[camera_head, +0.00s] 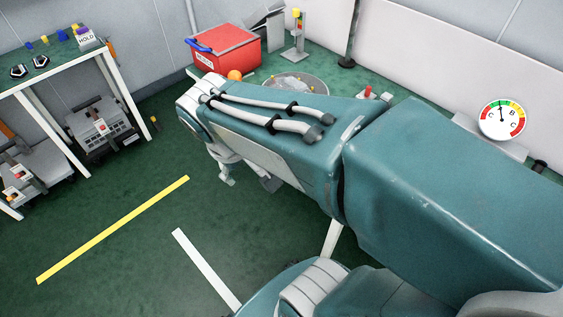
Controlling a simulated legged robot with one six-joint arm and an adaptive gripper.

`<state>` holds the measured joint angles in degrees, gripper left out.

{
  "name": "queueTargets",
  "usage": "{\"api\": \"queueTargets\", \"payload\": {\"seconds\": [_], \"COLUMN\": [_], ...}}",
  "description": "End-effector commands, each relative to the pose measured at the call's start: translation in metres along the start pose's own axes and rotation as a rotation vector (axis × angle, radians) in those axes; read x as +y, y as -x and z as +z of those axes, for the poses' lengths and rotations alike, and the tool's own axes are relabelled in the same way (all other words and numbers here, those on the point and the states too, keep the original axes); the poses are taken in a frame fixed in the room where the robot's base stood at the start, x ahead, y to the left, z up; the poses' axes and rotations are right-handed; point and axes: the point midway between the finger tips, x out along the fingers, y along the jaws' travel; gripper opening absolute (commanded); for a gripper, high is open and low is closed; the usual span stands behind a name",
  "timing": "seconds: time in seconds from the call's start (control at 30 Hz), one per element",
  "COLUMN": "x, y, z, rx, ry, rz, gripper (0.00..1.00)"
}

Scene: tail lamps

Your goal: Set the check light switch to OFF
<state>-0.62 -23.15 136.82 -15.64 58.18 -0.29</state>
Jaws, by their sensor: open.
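No switch in view can be told for certain as the check light switch. A grey box with a red-and-white part on its front (101,126) sits under the table at the left. A similar unit with small red-and-white parts (17,196) is at the far left edge. A red upright piece (368,92) shows behind my arm on the green surface. My gripper (227,179) is open and partly hidden below the end of my teal arm, over the green floor. It is apart from the grey box, to its right. Nothing shows in it.
A white-framed table (118,84) holds a HOLD block (87,38) and small parts. A red bin (226,48), an orange ball (235,75), a round tray (318,85) and a gauge (502,119) are at the back. Floor around the yellow line (113,229) is clear.

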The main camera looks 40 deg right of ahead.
Motion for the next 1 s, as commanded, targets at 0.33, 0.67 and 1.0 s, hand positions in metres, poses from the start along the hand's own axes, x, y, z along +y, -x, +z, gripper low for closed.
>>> {"api": "queueTargets", "payload": {"seconds": [0.33, 0.67, 1.0], "x": [0.034, 0.062, 0.077], "y": [-0.062, -0.126, -0.205], "z": [-0.025, -0.052, -0.077], "rx": [-0.342, -0.631, -0.881], "ry": [0.235, 0.487, 0.777], "rz": [0.194, 0.380, 0.571], "gripper": [0.83, 0.83, 0.83]}}
